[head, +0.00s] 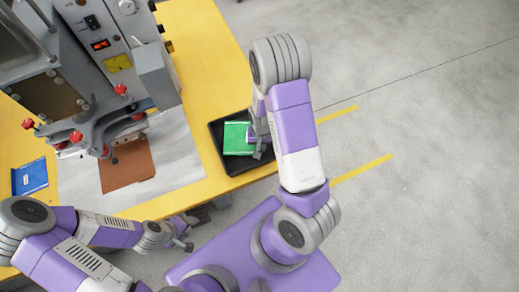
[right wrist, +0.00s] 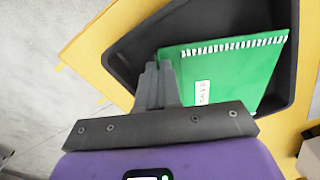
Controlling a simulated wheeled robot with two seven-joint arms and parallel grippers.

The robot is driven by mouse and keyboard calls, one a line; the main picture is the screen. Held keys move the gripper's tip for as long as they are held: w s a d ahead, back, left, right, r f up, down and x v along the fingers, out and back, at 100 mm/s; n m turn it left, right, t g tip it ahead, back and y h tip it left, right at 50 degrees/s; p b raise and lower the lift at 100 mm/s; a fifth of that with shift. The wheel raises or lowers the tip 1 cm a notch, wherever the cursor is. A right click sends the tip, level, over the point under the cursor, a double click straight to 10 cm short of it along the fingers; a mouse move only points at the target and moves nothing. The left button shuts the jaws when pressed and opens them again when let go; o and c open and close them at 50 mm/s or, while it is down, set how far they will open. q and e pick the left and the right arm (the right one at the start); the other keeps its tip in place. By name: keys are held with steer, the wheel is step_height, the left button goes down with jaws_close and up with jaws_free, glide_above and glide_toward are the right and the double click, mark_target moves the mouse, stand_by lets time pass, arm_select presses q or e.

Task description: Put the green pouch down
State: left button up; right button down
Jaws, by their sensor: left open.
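The green pouch (head: 237,138) is at the black tray (head: 236,168) on the yellow table's right end. It has a white label and a pale serrated edge, and shows large in the right wrist view (right wrist: 232,72). My right gripper (head: 259,145) reaches it from the right; its fingers (right wrist: 163,85) are close together on the pouch's edge. I cannot tell whether the pouch touches the tray floor. My left gripper (head: 184,237) is open and empty near the table's front edge.
A grey press machine (head: 115,50) with red knobs stands on the table at the left. A brown sheet (head: 127,166) lies below it on a pale mat (head: 178,155). A blue pouch (head: 30,177) lies at the far left. Grey floor is clear at the right.

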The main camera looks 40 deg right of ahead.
step_height(320, 180, down, 3)
steer(key=shift+f+b, duration=0.1)
steer(key=shift+b, duration=0.3)
steer(key=shift+f, duration=0.35)
steer(key=shift+f, duration=0.1)
steer(key=c, duration=1.3)
jaws_free()
steer(key=shift+c, duration=0.2)
